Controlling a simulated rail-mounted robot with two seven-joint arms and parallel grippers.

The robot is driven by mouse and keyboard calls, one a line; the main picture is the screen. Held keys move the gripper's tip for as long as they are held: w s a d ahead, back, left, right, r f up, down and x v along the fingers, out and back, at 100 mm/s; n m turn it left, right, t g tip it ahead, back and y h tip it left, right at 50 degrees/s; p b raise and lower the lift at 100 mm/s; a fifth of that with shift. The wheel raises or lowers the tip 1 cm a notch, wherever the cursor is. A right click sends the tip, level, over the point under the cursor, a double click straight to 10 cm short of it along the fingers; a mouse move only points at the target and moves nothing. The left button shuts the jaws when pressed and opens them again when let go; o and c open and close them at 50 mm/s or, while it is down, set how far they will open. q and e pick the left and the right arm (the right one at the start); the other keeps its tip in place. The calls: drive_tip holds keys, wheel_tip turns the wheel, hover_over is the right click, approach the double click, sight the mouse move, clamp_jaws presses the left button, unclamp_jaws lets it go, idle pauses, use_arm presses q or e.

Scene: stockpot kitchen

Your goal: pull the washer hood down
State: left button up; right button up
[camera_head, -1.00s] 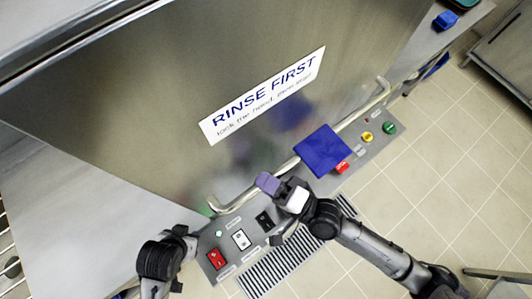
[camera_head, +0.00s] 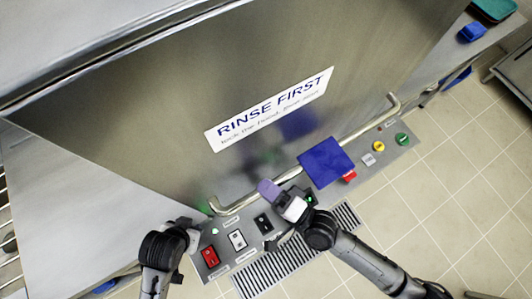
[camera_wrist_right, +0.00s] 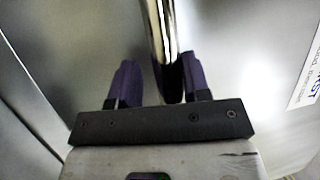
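The washer hood (camera_head: 150,120) is a large brushed-steel box with a "RINSE FIRST" sign (camera_head: 270,108). Its long bar handle (camera_head: 350,138) runs along the lower front, just above the control panel. My right gripper (camera_head: 270,190) is at the left half of this handle. In the right wrist view its purple fingers (camera_wrist_right: 160,85) stand apart, with the handle bar (camera_wrist_right: 160,30) running into the gap between them, nearer the right finger. Whether a finger touches the bar I cannot tell. My left gripper (camera_head: 188,236) is beside the panel's left end; its fingers are not clear.
The control panel (camera_head: 285,232) carries switches and coloured buttons below the handle. A blue square (camera_head: 326,163) covers part of the handle and panel. A slotted drain grate (camera_head: 270,272) lies in front. Tiled floor (camera_head: 450,190) is open at right.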

sight(247, 171)
drive_tip(key=shift+o, duration=0.4)
drive_tip(key=shift+r, duration=0.1)
use_arm(q)
drive_tip(key=shift+a, duration=0.15)
use_arm(e)
drive_tip(key=shift+r, duration=0.1)
drive_tip(key=shift+r, duration=0.1)
drive_tip(key=shift+r+p, duration=0.3)
drive_tip(key=r, duration=0.1)
drive_tip(key=r+p, duration=0.2)
drive_tip(key=shift+s+d+r, duration=0.25)
drive_tip(key=shift+d+r, duration=0.05)
drive_tip(key=shift+r, duration=0.1)
use_arm(q)
wheel_tip(247, 171, up, 3)
drive_tip(key=shift+r+p, duration=0.1)
drive_tip(key=shift+p, duration=0.25)
use_arm(e)
drive_tip(key=s+d+r, duration=0.5)
drive_tip(key=d+r, duration=0.1)
drive_tip(key=d, duration=0.3)
drive_tip(key=shift+s+d, duration=0.15)
drive_tip(key=shift+d, duration=0.15)
drive_tip(key=shift+r, duration=0.1)
